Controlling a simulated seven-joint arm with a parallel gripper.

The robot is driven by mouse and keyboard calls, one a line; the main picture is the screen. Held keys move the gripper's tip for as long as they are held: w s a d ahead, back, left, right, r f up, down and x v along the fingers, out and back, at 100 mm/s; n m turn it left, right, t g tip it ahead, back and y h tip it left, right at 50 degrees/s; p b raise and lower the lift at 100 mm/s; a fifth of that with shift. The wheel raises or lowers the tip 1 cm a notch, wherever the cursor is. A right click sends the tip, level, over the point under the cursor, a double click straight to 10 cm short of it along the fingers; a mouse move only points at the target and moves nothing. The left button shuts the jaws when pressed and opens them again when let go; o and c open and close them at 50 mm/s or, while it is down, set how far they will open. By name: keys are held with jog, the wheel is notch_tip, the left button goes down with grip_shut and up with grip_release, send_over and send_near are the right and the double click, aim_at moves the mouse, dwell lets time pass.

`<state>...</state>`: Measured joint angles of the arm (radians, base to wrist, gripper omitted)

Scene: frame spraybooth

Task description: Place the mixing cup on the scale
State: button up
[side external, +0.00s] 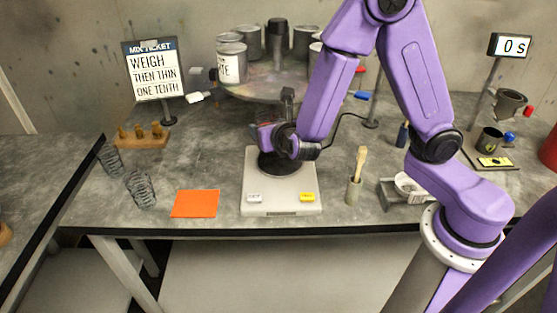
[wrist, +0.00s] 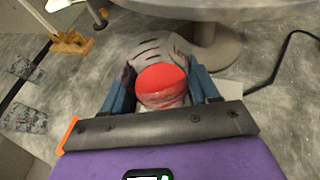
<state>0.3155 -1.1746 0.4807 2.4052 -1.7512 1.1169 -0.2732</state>
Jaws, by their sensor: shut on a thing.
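The mixing cup (wrist: 150,52) is a clear, marked cup with a red, rounded area facing the wrist camera. My gripper (wrist: 163,80) is shut on it, with blue fingers on both sides. In the side external view my gripper (side external: 266,137) is low over the back of the scale, and only a small reddish patch of the cup shows. The pale grey scale (side external: 281,200) has a dark round pan (side external: 281,165), partly covered by my gripper. I cannot tell whether the cup touches the pan.
Two empty clear cups (side external: 140,190) stand left, near an orange sheet (side external: 195,204) and a wooden stand (side external: 142,137). A small pot with a brush (side external: 354,190) is right of the scale. A round platform with cans (side external: 270,88) is behind. A timer (side external: 510,46) reads 0 s.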

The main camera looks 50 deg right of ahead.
jog(key=shift+w+d+f, duration=0.1)
jog(key=shift+d+f, duration=0.1)
jog(key=shift+d, duration=0.4)
jog(key=shift+w+d+f, duration=0.1)
jog(key=shift+d+f, duration=0.1)
jog(key=shift+d, duration=0.4)
jog(key=shift+s+d+f+n+t+y, duration=0.1)
jog(key=shift+d+f+n+t+y, duration=0.15)
jog(key=shift+f+n+y, duration=0.6)
jog(key=shift+s+d+f+n+t+y, duration=0.15)
jog(key=shift+f+n+t+y, duration=0.05)
jog(key=shift+f+n+y, duration=0.65)
jog(key=shift+s+d+f+n+t+y, duration=0.1)
jog(key=shift+d+f+n+t+y, duration=0.15)
jog(key=shift+f+n+y, duration=0.6)
jog(key=shift+f, duration=0.15)
jog(key=shift+f, duration=0.15)
jog(key=o, duration=1.1)
